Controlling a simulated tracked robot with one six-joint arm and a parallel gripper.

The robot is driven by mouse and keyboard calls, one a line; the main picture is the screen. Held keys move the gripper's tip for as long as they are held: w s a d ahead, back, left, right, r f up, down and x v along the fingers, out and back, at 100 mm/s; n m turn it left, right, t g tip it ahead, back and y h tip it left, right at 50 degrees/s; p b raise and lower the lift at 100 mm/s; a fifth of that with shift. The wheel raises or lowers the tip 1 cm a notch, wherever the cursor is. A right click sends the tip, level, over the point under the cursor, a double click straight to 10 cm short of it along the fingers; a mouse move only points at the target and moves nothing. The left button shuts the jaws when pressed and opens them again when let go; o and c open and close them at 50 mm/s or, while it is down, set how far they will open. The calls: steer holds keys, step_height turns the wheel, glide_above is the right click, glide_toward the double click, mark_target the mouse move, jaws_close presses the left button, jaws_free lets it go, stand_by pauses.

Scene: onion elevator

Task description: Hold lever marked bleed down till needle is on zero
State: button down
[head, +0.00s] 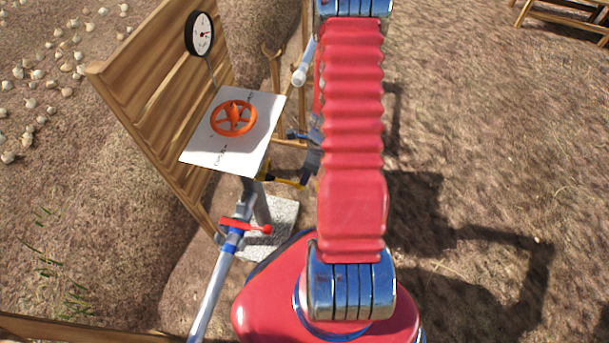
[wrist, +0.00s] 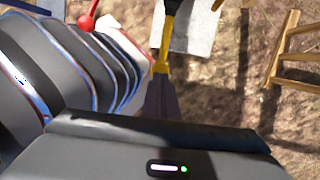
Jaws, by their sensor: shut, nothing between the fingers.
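A red lever (head: 245,226) with a ball knob sits on a pipe with a blue section, below the panel. Its knob (wrist: 86,22) also shows at the top left of the wrist view. No bleed mark is legible on it. A round white gauge (head: 201,35) hangs on the wooden board; its red needle is too small to read against the scale. My gripper (head: 283,182), dark with yellow bands, is shut and empty, right of and above the lever in the head view, apart from the knob. Its fingers (wrist: 167,40) point up in the wrist view.
An orange handwheel (head: 233,118) stands on a white plate (head: 198,150) with small printing. The wooden board (head: 140,85) rises behind it. A pale concrete block (head: 284,214) lies under the pipe. A wooden frame (wrist: 285,50) stands right in the wrist view. Bare soil is open at right.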

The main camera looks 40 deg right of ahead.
step_height(320, 180, down, 7)
steer(key=shift+s+r, duration=0.2)
stand_by(0.4)
steer(key=shift+w+r, duration=0.1)
steer(key=shift+w, duration=0.1)
stand_by(2.3)
steer(key=shift+d, duration=0.15)
steer(key=s+d+r, duration=0.6)
steer(key=d+r, duration=0.1)
steer(key=r, duration=0.3)
steer(key=shift+s+r, duration=0.15)
stand_by(0.7)
